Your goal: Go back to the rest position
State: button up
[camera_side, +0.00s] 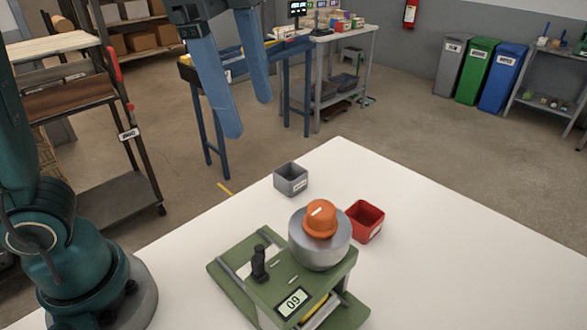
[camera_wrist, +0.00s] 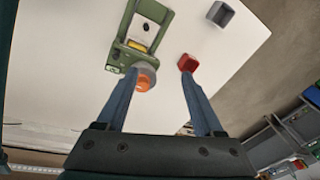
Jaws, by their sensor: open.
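My gripper (camera_side: 250,118) has two long blue fingers and is high above the table in the side view, open with nothing between the fingers. In the wrist view my gripper (camera_wrist: 160,85) also shows open, its fingers spread wide. Below stands a green device (camera_side: 262,290) with a display, a black lever and a grey round drum (camera_side: 320,252). An orange knob-like piece (camera_side: 320,220) sits on top of the drum. The orange piece also shows in the wrist view (camera_wrist: 146,80), near the left finger and apart from it.
A grey open box (camera_side: 291,181) and a red open box (camera_side: 365,222) stand on the white table (camera_side: 450,270) behind the device. The table's right side is clear. A shelf rack (camera_side: 120,190) stands at left; a blue-legged bench (camera_side: 290,95) and coloured bins (camera_side: 478,72) are farther back.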

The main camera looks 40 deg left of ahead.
jog(key=s+a+f+n+t, duration=0.1)
jog(key=s+a+f+n, duration=0.1)
jog(key=f+n, duration=0.4)
jog(key=s+a+f+n+t, duration=0.2)
jog(key=s+a+f+n, duration=0.1)
jog(key=a+f+n, duration=0.2)
jog(key=f+n, duration=0.1)
jog(key=n, duration=0.1)
jog(key=shift+s+a+f+n+t+y, duration=0.15)
jog(key=shift+s+f+n+t+y, duration=0.05)
jog(key=shift+s+n+t+y, duration=0.15)
